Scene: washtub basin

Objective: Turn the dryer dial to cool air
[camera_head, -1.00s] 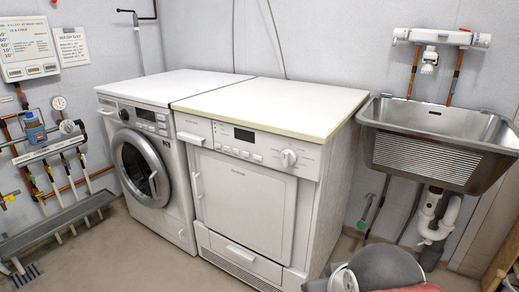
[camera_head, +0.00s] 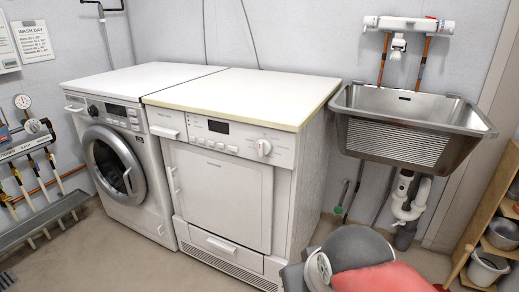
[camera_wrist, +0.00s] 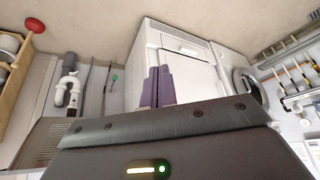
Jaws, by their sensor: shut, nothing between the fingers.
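The dryer (camera_head: 222,190) is the white machine on the right of the pair, with a square door. Its round white dial (camera_head: 264,147) sits at the right end of the front panel, beside a small dark display. The dial's markings are too small to read. In the wrist view the dryer (camera_wrist: 190,55) appears upside down, and its dial cannot be made out. My gripper (camera_wrist: 155,86) shows there with two purple-grey fingers together, shut and empty, pointing towards the dryer front and apart from it. My gripper is not seen in the head view.
A washing machine (camera_head: 110,165) stands left of the dryer. A steel basin (camera_head: 405,130) with white drain pipes (camera_head: 408,200) hangs to the right. A wooden shelf (camera_head: 500,225) with pots stands far right. A pipe manifold (camera_head: 25,145) is at the left wall.

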